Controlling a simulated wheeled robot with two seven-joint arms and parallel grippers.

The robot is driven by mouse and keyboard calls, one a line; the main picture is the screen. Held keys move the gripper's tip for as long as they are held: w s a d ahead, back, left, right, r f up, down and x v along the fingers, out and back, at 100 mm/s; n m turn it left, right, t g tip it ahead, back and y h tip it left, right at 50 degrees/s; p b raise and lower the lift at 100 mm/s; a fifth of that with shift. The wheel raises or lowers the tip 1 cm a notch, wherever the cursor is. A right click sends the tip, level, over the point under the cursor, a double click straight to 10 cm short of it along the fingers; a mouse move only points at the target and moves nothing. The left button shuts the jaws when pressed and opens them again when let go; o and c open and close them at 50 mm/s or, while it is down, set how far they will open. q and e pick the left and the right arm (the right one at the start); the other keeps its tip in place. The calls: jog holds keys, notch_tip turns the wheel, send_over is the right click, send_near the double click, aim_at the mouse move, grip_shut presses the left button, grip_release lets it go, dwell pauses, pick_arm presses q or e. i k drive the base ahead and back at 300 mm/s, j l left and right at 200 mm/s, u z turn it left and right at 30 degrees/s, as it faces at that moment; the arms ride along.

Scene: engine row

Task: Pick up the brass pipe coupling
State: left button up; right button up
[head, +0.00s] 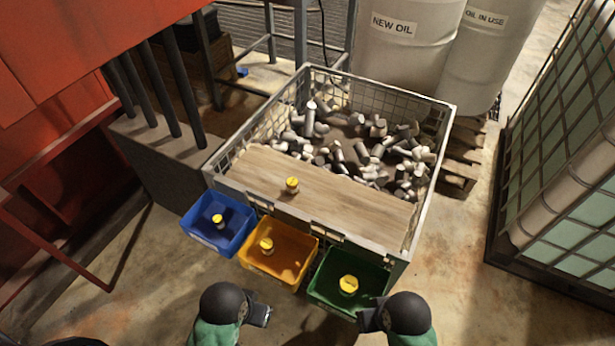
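A small brass-yellow fitting (292,185) stands on the wooden board (330,207) along the near side of the wire-mesh crate; it looks like a pipe coupling. Similar yellow pieces sit in the blue bin (195,240), the orange bin (255,262) and the green bin (325,299). My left gripper (264,316) is at the bottom, below the orange bin and apart from all the fittings. My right gripper (362,320) is just below the green bin, also apart from them. The fingers of both are too small to read, and I see nothing held.
The mesh crate (436,104) holds many grey metal pieces behind the board. Its mesh walls rise at the sides and back. White oil drums (405,45) stand behind it. A caged tank (560,150) stands right and red machinery (60,60) left. Bare floor lies around the near side.

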aim_at(292, 183)
jog(key=i+l+u, duration=0.1)
jog(key=l+u, duration=0.15)
jog(key=l, duration=0.75)
jog(key=l+u, duration=0.3)
jog(key=l, duration=0.75)
